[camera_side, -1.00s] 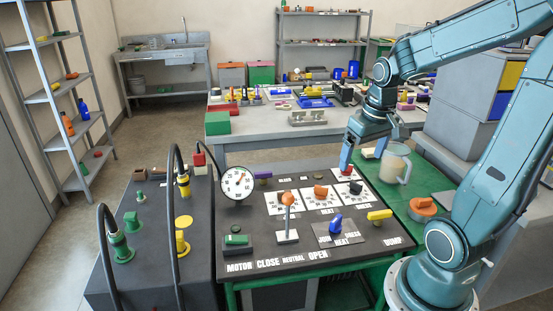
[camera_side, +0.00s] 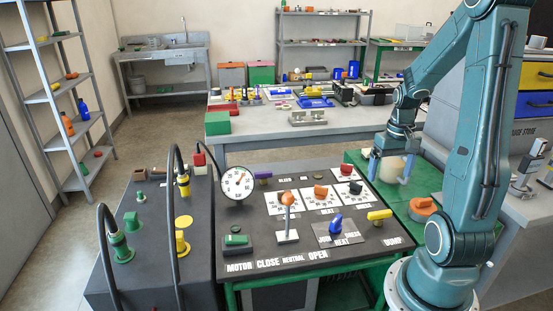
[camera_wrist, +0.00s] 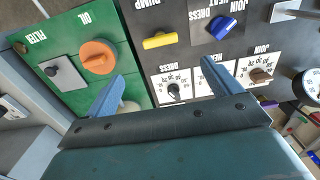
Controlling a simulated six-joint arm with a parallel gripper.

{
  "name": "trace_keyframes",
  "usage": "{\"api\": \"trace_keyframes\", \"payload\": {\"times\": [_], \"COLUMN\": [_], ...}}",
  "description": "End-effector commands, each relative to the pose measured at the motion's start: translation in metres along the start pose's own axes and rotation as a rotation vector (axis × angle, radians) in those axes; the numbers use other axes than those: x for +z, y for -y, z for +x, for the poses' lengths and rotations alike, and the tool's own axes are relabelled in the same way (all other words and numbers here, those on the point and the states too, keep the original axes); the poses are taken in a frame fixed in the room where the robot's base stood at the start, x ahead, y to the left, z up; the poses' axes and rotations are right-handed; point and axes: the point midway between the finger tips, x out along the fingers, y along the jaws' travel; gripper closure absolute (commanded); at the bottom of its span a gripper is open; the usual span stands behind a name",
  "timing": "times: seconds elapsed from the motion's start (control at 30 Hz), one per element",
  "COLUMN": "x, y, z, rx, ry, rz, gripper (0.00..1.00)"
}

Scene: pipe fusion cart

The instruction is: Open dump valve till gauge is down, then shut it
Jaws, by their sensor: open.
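The dump valve is a yellow handle (camera_side: 380,214) at the right side of the dark panel, by the DUMP label. It also shows in the wrist view (camera_wrist: 158,41), lying crosswise. The round white gauge (camera_side: 237,183) stands at the panel's back left; its needle points to the upper right, but its reading is too small to tell. The gauge is partly cut off in the wrist view (camera_wrist: 313,86). My gripper (camera_side: 389,172) is open and empty, above the green bench behind the dump valve. Its fingers (camera_wrist: 160,88) stand apart, short of the yellow handle in the wrist view.
An orange knob (camera_side: 423,206) sits on the green bench right of the panel. A pale mug (camera_side: 391,166) is behind my fingers. On the panel are an orange-topped lever (camera_side: 288,208), a blue knob (camera_side: 335,225) and a purple knob (camera_side: 263,176). Black hoses arch at the left.

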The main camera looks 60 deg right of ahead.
Motion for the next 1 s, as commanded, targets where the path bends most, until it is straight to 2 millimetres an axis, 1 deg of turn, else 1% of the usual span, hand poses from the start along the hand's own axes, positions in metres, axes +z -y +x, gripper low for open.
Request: {"api": "trace_keyframes", "payload": {"times": [0.27, 0.6, 1.0], "x": [0.001, 0.001, 0.001], "y": [0.000, 0.001, 0.001], "z": [0.022, 0.062, 0.105], "rx": [-0.001, 0.000, 0.000], "ry": [0.004, 0.005, 0.004], "rz": [-0.001, -0.001, 0.000], "gripper": [0.10, 0.10, 0.10]}}
